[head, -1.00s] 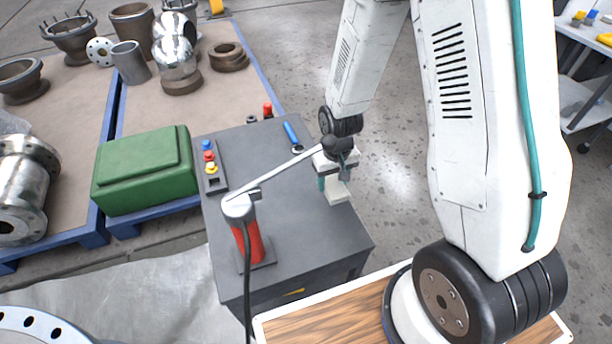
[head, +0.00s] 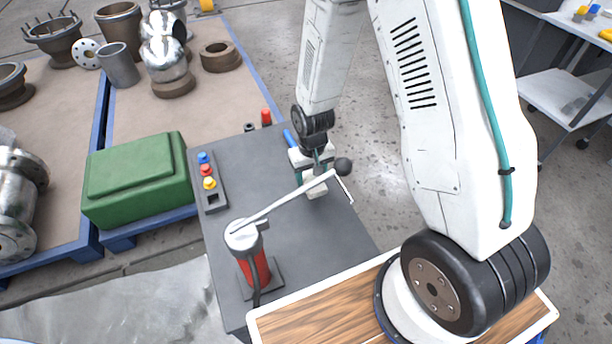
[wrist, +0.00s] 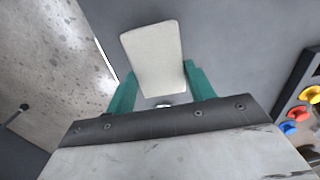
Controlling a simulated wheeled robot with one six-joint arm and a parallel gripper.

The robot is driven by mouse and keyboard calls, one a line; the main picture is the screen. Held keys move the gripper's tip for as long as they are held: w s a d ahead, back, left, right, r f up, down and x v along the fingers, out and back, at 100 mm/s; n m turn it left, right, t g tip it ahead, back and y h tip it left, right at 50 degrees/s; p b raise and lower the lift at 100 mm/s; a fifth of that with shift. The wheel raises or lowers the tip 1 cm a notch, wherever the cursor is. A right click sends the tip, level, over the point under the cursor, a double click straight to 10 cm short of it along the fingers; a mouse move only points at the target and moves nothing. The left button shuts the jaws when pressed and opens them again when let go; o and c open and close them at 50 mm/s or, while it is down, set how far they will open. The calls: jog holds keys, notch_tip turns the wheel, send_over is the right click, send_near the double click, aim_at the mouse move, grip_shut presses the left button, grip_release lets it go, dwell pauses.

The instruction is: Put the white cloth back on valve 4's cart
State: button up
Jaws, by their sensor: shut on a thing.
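The white cloth (wrist: 154,58) is a small pale, folded-looking pad between the teal fingers in the wrist view. My gripper (wrist: 160,84) is shut on it. In the head view the cloth (head: 317,189) hangs under my gripper (head: 312,178), over the right part of the dark grey cart top (head: 290,235). I cannot tell whether it touches the top. No valve number is readable.
The lever rises from a red cylinder (head: 255,270) on the cart. A button box (head: 208,182) sits at the cart's left, and a green case (head: 138,180) lies beyond it. A blue object (head: 290,138) is at the far edge. The cart's middle is clear.

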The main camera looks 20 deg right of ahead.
aim_at(310, 175)
jog(key=f, duration=0.2)
jog(key=w+f, duration=0.1)
jog(key=shift+f, duration=0.35)
jog(key=o, duration=0.9)
jog(key=shift+o, duration=0.2)
